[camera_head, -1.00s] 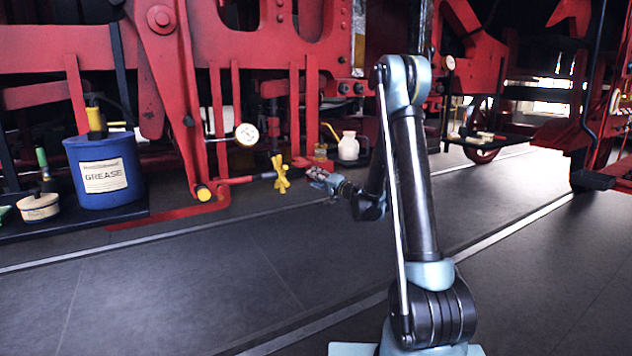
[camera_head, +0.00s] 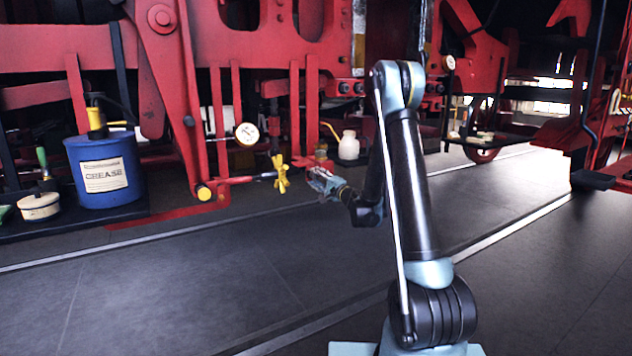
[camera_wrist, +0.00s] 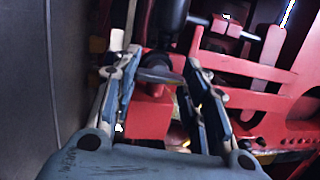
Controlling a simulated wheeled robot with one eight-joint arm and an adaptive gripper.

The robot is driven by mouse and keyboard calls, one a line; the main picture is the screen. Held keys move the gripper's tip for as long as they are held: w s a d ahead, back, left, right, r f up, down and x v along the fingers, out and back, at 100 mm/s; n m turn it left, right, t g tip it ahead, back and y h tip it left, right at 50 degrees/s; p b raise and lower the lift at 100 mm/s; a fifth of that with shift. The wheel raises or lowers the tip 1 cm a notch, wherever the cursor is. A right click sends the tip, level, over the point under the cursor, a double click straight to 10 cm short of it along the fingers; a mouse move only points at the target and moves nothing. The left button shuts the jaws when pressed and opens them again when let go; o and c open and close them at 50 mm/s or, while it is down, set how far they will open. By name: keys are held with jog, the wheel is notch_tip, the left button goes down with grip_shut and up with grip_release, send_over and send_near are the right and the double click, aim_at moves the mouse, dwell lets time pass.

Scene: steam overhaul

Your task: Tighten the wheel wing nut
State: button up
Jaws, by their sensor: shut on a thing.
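A dark grey, flat, rounded piece (camera_wrist: 160,75) lies between my fingertips in the wrist view; it appears to be the wheel wing nut. My gripper (camera_wrist: 162,68) is shut on it, one finger on each side. A red block (camera_wrist: 150,110) is close behind it, and a thick black cylinder (camera_wrist: 168,22) is just above. In the head view my gripper (camera_head: 315,176) is small, beside a red fitting (camera_head: 320,158). A yellow cross-shaped handle (camera_head: 281,174) is just left of my gripper, apparently apart from it. The wing nut itself cannot be made out in the head view.
Red frame bars and rods (camera_head: 305,105) stand close behind my gripper. A pressure gauge (camera_head: 247,134) and a blue grease tub (camera_head: 103,170) are to the left. A whitish bottle (camera_head: 348,146) is behind. The dark floor (camera_head: 200,290) in front is clear.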

jog(key=shift+d, duration=0.15)
jog(key=o, duration=1.1)
jog(key=shift+w, duration=0.1)
jog(key=v, duration=0.7)
jog(key=shift+s, duration=0.2)
jog(key=shift+d+f, duration=0.1)
